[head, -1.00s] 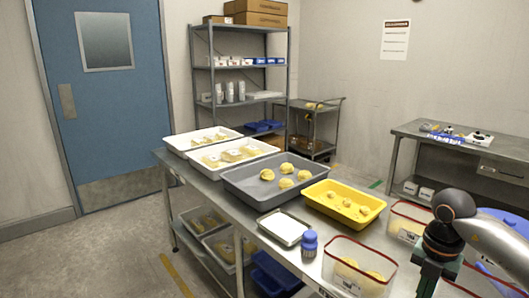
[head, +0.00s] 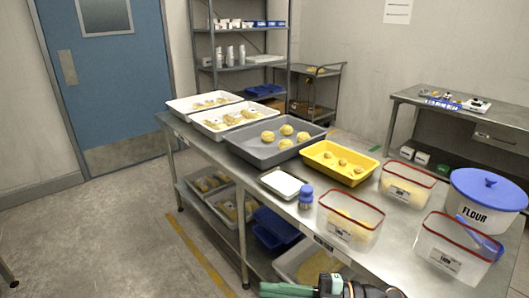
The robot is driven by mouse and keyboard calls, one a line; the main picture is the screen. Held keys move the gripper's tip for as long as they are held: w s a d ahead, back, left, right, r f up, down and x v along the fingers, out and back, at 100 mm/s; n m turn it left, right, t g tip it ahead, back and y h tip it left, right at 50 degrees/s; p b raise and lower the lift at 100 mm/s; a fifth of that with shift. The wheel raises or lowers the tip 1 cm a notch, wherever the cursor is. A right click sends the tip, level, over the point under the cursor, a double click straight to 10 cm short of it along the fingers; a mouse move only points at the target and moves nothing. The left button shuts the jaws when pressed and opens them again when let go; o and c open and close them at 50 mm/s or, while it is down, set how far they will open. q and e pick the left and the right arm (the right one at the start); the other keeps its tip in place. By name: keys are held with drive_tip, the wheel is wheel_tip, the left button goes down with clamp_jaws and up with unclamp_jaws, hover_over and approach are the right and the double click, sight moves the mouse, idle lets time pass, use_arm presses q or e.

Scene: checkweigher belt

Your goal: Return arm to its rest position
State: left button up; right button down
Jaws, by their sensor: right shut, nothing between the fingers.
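My right arm shows at the bottom edge of the head view, in front of the steel table (head: 262,215). Its right gripper (head: 266,290) points left, with green and dark parts, low beside the table's front edge. It is shut and holds nothing. It touches none of the trays or tubs that I can see. The rest of this arm is cut off by the frame. My left gripper is not in view.
On the table are white trays (head: 223,129), a grey tray (head: 262,155) with dough balls, a yellow tray (head: 325,168), a small scale (head: 283,184), a blue-capped jar (head: 306,198), several red-rimmed tubs (head: 342,238) and a flour bin (head: 478,212).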

drive_tip(key=d+f+m+t+h+p, duration=0.1)
drive_tip(key=d+f+m+t+h, duration=1.1)
drive_tip(key=m, duration=0.8)
drive_tip(key=s+d+f+m+g+h, duration=0.3)
drive_tip(key=s+f+m+g, duration=0.2)
drive_tip(key=s+f, duration=0.8)
drive_tip(key=shift+s+h+p, duration=0.3)
drive_tip(key=shift+s+p, duration=0.05)
drive_tip(key=shift+s, duration=0.1)
drive_tip(key=shift+f, duration=0.1)
